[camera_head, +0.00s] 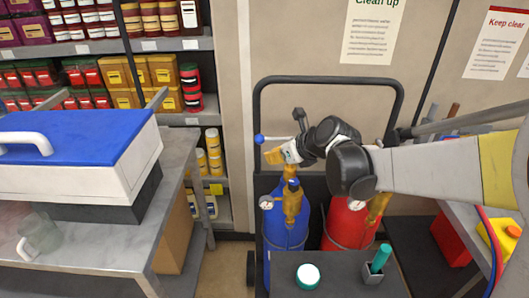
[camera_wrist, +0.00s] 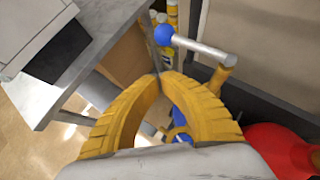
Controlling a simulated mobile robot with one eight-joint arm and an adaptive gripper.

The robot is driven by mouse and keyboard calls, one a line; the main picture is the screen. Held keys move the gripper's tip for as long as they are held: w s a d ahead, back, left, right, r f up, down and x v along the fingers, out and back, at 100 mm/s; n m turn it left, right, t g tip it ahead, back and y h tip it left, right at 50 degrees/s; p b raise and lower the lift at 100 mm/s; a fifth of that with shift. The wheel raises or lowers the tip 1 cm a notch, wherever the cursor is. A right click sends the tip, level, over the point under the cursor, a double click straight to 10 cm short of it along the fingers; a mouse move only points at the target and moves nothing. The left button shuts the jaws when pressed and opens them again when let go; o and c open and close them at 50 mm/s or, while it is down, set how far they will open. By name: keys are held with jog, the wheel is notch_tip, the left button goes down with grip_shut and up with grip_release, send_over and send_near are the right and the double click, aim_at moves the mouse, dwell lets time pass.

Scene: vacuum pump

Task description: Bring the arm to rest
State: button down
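My arm (camera_head: 425,168) reaches in from the right in the head view, its wrist bent down over the gas bottle trolley. My gripper (camera_head: 272,156) is above the blue gas bottle (camera_head: 286,232), close to its yellow top fitting. In the wrist view the two yellow curved fingers of my gripper (camera_wrist: 163,76) meet at their tips. I see nothing held between them. A lever with a blue ball end (camera_wrist: 163,35) is just beyond the fingertips. It also shows beside the gripper in the head view (camera_head: 259,139). I cannot tell whether they touch.
A red gas bottle (camera_head: 345,225) stands right of the blue one. The trolley's black frame (camera_head: 325,80) rises behind. A metal table (camera_head: 98,240) with a blue-lidded white box (camera_head: 75,150) and a glass mug (camera_head: 38,236) is at left. Stocked shelves (camera_head: 180,43) stand behind it.

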jog(key=a+p+v, duration=0.1)
jog(key=p+v, duration=0.2)
jog(key=v, duration=0.5)
jog(key=s+d+n+h, duration=0.2)
jog(key=s+d+n, duration=0.2)
jog(key=s+n, duration=0.3)
jog(key=s+d+n+h, duration=0.2)
jog(key=s+d+n, duration=0.2)
jog(key=s+n, duration=0.3)
jog(key=s+d+f+n+h, duration=0.1)
jog(key=s+d+n, duration=0.3)
jog(key=s+n, duration=0.4)
jog(key=n+h, duration=0.1)
jog(key=n, duration=0.5)
jog(key=shift+d+g, duration=0.35)
jog(key=shift+g, duration=0.05)
jog(key=shift+f, duration=0.1)
